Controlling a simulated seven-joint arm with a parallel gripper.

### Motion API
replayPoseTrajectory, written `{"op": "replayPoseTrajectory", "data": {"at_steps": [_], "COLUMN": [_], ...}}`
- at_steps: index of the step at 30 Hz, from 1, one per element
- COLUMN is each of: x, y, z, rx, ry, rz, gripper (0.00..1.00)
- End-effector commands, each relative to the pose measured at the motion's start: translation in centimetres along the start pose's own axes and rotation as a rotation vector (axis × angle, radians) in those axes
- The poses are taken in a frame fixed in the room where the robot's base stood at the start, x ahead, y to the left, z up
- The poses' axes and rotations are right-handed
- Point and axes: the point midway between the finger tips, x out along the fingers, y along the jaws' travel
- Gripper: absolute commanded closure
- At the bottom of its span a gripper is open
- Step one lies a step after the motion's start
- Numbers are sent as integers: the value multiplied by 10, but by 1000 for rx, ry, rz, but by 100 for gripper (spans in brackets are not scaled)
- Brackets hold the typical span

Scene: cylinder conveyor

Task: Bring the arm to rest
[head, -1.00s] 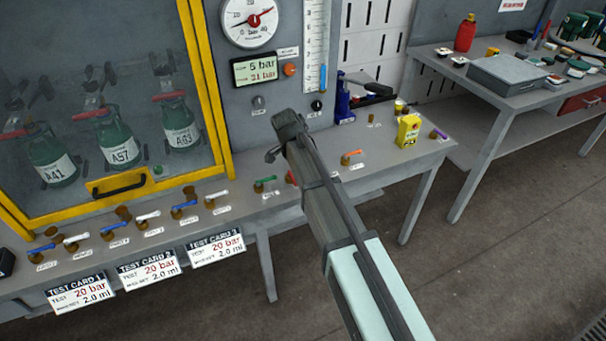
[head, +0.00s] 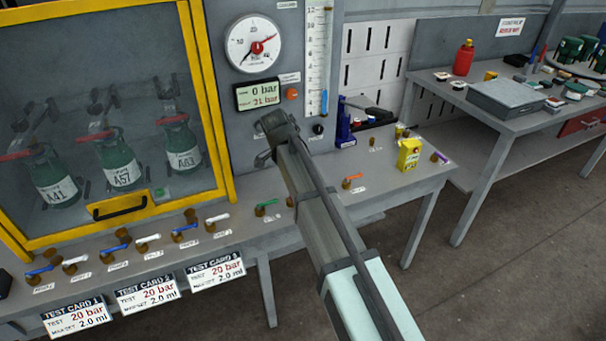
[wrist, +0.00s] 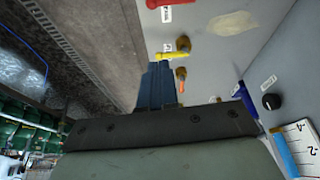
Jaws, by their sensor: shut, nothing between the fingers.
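My gripper (head: 264,158) is in front of the grey panel, just below the digital display (head: 257,94), above the bench. The arm reaches up to it from the lower right. In the wrist view the narrow dark fingers (wrist: 160,82) are together with nothing held. A yellow-handled valve (wrist: 172,56) lies just beyond the fingertips there; I cannot tell how far off. The display reads 0 bar and 21 bar. The round gauge (head: 254,43) sits above it.
A row of coloured valve handles (head: 185,227) runs along the bench front. The yellow-framed cabinet (head: 208,100) holding green cylinders is at left. A yellow box (head: 409,154) and a blue tool (head: 345,125) stand at right. A second table (head: 500,122) stands further right.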

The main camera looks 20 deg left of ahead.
Motion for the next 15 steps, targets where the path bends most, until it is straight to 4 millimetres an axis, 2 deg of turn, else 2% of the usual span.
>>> {"op": "replayPoseTrajectory", "data": {"at_steps": [5,8,11,15], "x": [1,8,30,83], "y": [0,4,13,38], "z": [0,-1,-3,-8], "rx": [0,-8,-30,-88], "ry": [0,-3,-13,-43], "rz": [0,7,25,68], "gripper": [100,100,100,100]}}
